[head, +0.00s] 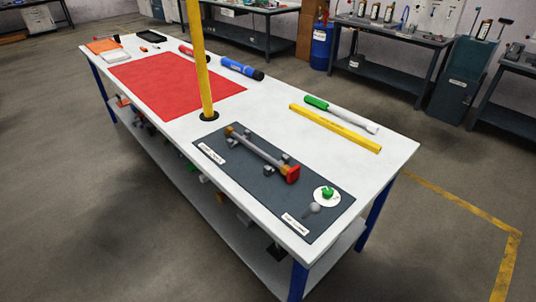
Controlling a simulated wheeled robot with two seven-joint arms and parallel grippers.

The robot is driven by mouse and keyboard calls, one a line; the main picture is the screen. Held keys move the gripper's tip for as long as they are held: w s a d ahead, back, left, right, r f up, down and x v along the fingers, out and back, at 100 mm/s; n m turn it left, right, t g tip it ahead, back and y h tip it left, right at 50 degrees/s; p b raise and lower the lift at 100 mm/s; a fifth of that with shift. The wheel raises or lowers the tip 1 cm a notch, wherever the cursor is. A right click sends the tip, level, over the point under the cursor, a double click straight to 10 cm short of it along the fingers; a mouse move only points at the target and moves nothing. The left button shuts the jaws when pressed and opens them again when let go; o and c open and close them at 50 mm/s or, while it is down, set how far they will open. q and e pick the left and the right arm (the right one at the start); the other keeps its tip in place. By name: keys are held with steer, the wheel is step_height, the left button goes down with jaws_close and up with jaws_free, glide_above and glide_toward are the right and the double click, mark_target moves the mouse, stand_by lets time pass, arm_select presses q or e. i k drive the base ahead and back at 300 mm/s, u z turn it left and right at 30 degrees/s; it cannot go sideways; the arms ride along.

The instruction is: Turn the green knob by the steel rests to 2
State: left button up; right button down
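The green knob (327,192) stands on a round white dial (319,197) at the right end of a dark grey panel (230,182). The dial's marks are too small to read, so I cannot tell the knob's setting. The steel rests (283,158) stand on the same panel, left of the knob. A grey tube (258,151) with an orange-brown left end and a red cap (292,174) at its right end lies across them. A small grey ball-like part (315,208) is just in front of the dial. Neither of my grippers is in view.
A yellow post (202,75) rises from the white table (385,165) behind the panel. A yellow bar (335,128) and a green-and-white tube (341,114) lie beyond the panel. A red mat (175,88) and a blue tube (242,69) are farther back. Floor around the table is clear.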

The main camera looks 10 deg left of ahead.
mark_target(327, 192)
steer(key=k, duration=0.5)
steer(key=u, duration=1.85)
steer(key=i, duration=1.1)
steer(key=z, duration=2)
